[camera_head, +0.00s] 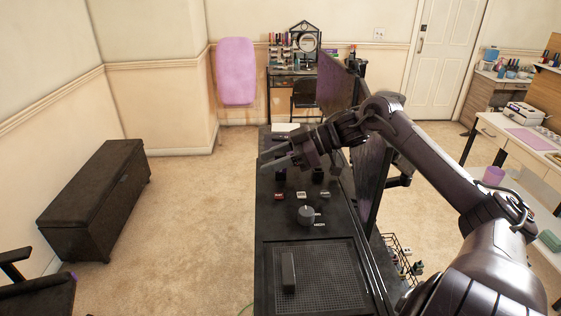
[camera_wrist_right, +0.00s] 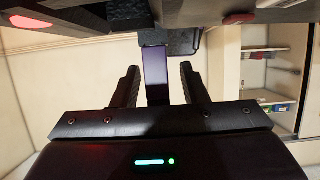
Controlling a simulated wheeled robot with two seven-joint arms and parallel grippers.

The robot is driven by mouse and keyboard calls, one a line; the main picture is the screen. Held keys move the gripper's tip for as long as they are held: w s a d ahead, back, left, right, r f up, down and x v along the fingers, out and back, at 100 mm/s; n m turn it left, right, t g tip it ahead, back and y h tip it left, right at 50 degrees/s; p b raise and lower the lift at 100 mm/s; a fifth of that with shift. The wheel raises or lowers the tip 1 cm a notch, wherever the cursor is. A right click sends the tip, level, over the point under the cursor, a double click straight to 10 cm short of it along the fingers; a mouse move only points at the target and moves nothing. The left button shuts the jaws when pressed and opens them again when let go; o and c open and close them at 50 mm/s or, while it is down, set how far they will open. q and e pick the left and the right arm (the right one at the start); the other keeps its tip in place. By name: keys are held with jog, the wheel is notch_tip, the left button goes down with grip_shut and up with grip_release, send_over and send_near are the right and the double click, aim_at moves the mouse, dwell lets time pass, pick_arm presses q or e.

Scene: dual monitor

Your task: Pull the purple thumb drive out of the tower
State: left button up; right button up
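The black tower (camera_head: 275,225) runs lengthwise through the middle of the head view, with a knob, small labelled parts and a mesh panel on top. My right gripper (camera_head: 270,155) reaches in from the right over its far part, fingers pointing left. In the right wrist view a dark purple stick, apparently the thumb drive (camera_wrist_right: 155,72), stands between the two fingers of my right gripper (camera_wrist_right: 157,88). The fingers are apart, with a narrow gap on each side of it. I cannot make out the drive in the head view. My left gripper is not in view.
A dark upright monitor panel (camera_head: 372,180) stands along the tower's right side, close to my right arm. A black chest (camera_head: 95,200) is on the left floor. A vanity desk (camera_head: 283,80) stands at the back. Carpet left of the tower is clear.

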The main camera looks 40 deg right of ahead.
grip_shut()
jog(key=shift+r, duration=0.5)
notch_tip(320, 180, up, 24)
jog(key=p, duration=0.3)
jog(key=shift+f+p, duration=0.2)
jog(key=shift+p, duration=0.15)
dwell(0.8)
